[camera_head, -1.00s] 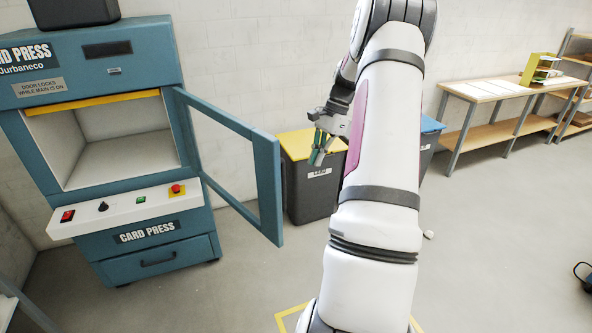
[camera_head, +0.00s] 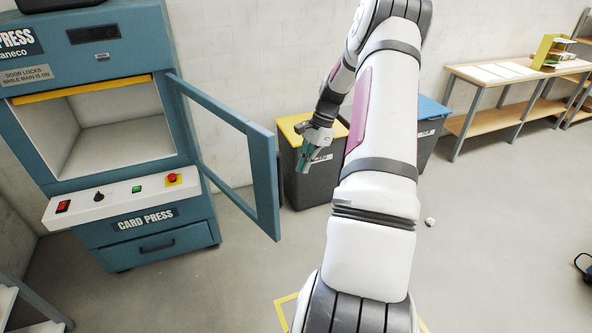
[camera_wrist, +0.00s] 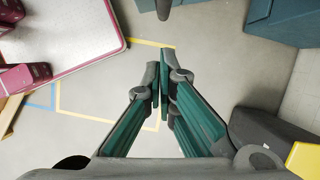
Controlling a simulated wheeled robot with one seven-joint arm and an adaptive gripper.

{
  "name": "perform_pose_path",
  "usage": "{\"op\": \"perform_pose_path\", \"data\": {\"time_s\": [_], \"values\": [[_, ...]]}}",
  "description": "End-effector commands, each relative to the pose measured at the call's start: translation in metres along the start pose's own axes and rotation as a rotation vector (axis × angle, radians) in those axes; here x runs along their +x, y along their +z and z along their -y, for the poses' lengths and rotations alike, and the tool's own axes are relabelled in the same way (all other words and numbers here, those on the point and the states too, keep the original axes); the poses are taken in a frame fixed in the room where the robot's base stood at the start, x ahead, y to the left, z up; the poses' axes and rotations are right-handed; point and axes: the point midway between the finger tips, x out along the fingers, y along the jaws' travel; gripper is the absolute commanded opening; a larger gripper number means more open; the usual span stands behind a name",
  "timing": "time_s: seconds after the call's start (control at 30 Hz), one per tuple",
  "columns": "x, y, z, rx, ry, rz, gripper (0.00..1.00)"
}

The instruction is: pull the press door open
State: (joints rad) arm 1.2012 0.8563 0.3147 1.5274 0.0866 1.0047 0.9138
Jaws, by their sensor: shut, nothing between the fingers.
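The card press (camera_head: 95,235) is a teal cabinet at the left of the head view. Its press door (camera_head: 265,185), a teal frame hinged on the right side of the opening, stands swung wide open, and the pale chamber (camera_head: 120,145) behind it is exposed and looks empty. My gripper (camera_head: 304,168) is right of the door's free edge, apart from it, in front of the yellow-lidded bin. In the wrist view the green fingers of my gripper (camera_wrist: 161,95) meet at their tips with nothing between them.
A white control panel (camera_head: 120,198) with knobs and buttons juts out below the chamber. A yellow-lidded bin (camera_head: 300,185) and a blue-lidded bin (camera_head: 430,130) stand by the back wall. A wooden table (camera_head: 500,75) is at the right. The floor in front is open.

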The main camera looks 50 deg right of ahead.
Motion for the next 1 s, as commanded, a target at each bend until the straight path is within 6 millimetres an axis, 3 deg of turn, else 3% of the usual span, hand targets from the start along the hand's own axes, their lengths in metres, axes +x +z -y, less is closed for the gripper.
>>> {"op": "perform_pose_path", "data": {"time_s": [0.03, 0.3, 0.83, 1.0], "values": [[0.009, 0.001, -0.002, 0.000, 0.002, 0.004, 0.00], [0.019, 0.032, -0.001, -0.002, 0.000, 0.001, 0.00], [0.024, 0.042, -0.001, 0.003, -0.002, 0.001, 0.00], [0.035, 0.076, -0.011, 0.045, -0.019, 0.003, 0.00]]}}
